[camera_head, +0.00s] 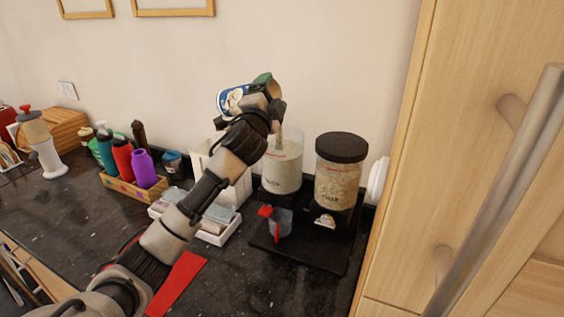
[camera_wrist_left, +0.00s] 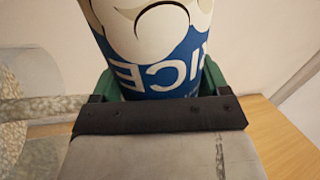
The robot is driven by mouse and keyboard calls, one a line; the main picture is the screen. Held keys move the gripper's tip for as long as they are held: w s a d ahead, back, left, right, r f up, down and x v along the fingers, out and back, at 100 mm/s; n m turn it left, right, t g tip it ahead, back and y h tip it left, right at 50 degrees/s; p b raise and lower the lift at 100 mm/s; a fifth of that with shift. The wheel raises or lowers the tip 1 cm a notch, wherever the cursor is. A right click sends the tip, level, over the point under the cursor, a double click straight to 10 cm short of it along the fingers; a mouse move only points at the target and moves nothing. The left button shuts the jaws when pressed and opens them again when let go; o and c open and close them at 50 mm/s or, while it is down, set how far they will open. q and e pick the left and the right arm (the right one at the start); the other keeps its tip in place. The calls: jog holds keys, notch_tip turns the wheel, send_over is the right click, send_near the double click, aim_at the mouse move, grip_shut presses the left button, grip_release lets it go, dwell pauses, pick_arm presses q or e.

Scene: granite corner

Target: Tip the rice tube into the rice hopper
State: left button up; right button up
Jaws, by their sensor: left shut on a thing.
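The rice tube (camera_head: 232,99), blue and white with lettering, is held high in my left gripper (camera_head: 262,92). It lies tipped on its side above the rice hopper (camera_head: 283,168), a clear open-topped container with pale grain inside. In the left wrist view the tube (camera_wrist_left: 165,62) sits between the green fingers of my left gripper (camera_wrist_left: 158,85). A pale grainy stream (camera_head: 278,139) shows below the gripper at the hopper's mouth; a grainy band also shows in the left wrist view (camera_wrist_left: 45,106). The tube's mouth is mostly hidden. My right gripper is not in view.
A dark-lidded grain dispenser (camera_head: 340,175) stands right of the hopper on the same black base (camera_head: 298,256). A wooden box of bottles (camera_head: 135,190) and a white tray (camera_head: 215,238) are to the left. A tall wooden cabinet (camera_head: 470,130) borders the right side.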

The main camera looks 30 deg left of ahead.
pick_arm(q)
jog(key=shift+d+f+m, duration=0.1)
jog(key=shift+f+m, duration=0.3)
jog(key=shift+m, duration=0.2)
jog(key=shift+d+f+m+h+b, duration=0.1)
jog(key=shift+f+m+h+b, duration=0.2)
jog(key=shift+f+m+h, duration=0.15)
jog(key=shift+f, duration=0.1)
dwell(0.5)
jog(key=shift+d+f+m, duration=0.1)
jog(key=shift+f+m, duration=0.1)
jog(key=shift+m, duration=0.25)
jog(key=shift+r, duration=0.1)
